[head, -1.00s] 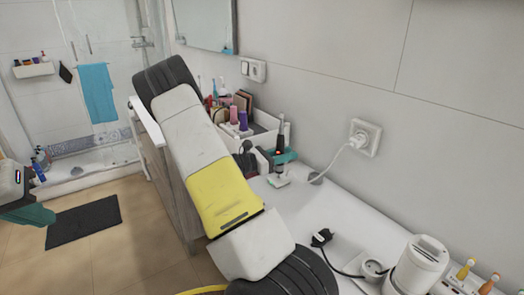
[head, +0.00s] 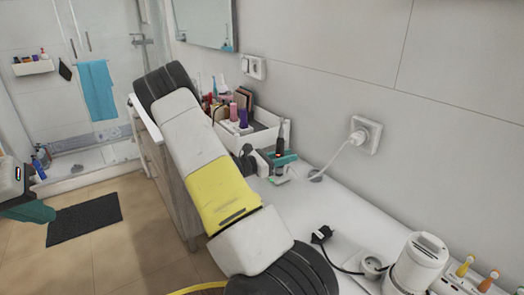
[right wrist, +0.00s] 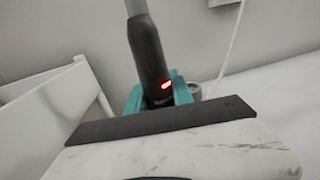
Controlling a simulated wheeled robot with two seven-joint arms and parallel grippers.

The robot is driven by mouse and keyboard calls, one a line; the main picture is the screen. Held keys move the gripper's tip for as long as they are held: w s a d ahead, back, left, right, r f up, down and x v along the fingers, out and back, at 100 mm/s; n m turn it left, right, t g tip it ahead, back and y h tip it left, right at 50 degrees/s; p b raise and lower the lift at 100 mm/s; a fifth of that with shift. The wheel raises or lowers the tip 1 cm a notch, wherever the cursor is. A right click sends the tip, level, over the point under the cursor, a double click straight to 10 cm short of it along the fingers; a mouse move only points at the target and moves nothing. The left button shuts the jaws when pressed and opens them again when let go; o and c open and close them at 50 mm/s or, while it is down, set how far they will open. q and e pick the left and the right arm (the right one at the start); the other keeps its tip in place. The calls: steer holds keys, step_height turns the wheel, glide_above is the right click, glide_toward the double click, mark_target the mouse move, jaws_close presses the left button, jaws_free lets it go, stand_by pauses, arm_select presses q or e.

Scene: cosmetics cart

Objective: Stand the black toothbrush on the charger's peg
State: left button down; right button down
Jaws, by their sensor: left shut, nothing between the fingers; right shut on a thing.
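The black toothbrush (head: 287,132) stands roughly upright over the white charger (head: 279,180) on the counter. A red light glows on its handle. My right gripper (head: 281,159) has its teal fingers shut around the handle's lower part. In the right wrist view the toothbrush (right wrist: 147,48) leans slightly, with the teal fingers (right wrist: 160,97) on both sides of it. The handle's bottom and the charger's peg are hidden, so I cannot tell whether they meet. My left gripper (head: 28,208) is shut and empty at the far left, above the floor, partly out of frame.
A white organizer (head: 262,138) with cosmetics stands just behind the charger. A white cable runs to the wall socket (head: 364,135). A black plug (head: 321,234), a white appliance (head: 416,262) and coloured brushes (head: 465,266) are nearer.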

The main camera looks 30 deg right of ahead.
steer(key=shift+f, duration=0.15)
steer(key=c, duration=1)
jaws_free()
steer(key=shift+c, duration=0.2)
steer(key=a, duration=0.8)
steer(key=shift+w, duration=0.2)
steer(key=shift+d, duration=0.1)
